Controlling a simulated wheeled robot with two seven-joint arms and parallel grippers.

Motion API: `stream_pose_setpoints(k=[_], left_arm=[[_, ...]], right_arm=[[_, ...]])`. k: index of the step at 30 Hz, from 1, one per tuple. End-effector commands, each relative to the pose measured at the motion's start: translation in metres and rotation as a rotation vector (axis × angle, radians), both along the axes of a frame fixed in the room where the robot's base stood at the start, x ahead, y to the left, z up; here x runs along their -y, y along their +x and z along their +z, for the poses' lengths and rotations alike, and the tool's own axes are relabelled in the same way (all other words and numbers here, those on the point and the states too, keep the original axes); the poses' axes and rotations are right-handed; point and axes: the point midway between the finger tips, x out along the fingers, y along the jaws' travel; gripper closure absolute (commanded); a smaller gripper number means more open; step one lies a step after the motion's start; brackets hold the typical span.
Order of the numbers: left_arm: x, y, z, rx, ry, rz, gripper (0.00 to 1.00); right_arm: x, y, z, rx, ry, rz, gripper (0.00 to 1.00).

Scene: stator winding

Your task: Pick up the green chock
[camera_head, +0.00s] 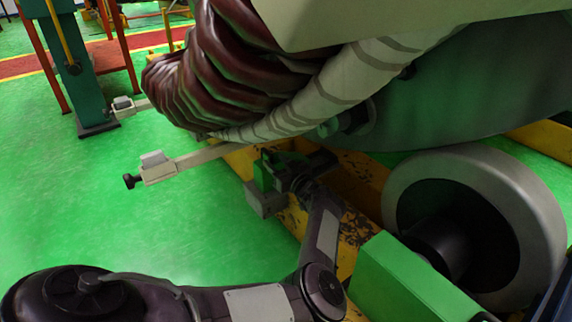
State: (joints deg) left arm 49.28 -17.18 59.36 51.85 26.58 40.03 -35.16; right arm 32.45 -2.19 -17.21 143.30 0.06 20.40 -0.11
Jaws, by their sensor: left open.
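A small green piece (263,177) stands at the left edge of the yellow beam, just above a grey block. A larger green block (405,282) stands at the bottom, in front of the roller. I cannot tell for sure which of the two is the green chock. My left gripper (285,170) is open, right beside the small green piece, over the beam. Its dark fingers blend into the shadow, so I cannot tell whether they touch the piece. My right gripper is not in view.
The yellow beam (358,230) runs under the stator. A large grey roller (535,200) stands at the right. Striped coil windings (235,75) hang close above the gripper. A pale bar (200,158) sticks out left.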

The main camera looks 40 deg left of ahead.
Motion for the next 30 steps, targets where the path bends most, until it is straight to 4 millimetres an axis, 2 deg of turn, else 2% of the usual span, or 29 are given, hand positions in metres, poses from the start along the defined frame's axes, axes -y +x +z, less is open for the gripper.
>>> stream_pose_setpoints(k=[11, 21, 29, 30], left_arm=[[-0.03, 0.009, -0.003, 0.001, -0.001, 0.0, 0.58], [-0.07, 0.02, -0.004, 0.001, 0.0, 0.001, 0.58], [-0.075, 0.021, 0.001, -0.001, -0.001, 0.0, 0.58], [-0.075, 0.021, 0.001, -0.001, -0.001, 0.0, 0.62]], right_arm=[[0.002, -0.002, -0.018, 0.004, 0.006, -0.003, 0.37], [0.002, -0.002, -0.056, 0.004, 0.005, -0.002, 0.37], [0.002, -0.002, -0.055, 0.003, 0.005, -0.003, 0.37], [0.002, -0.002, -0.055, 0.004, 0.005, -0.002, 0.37]])
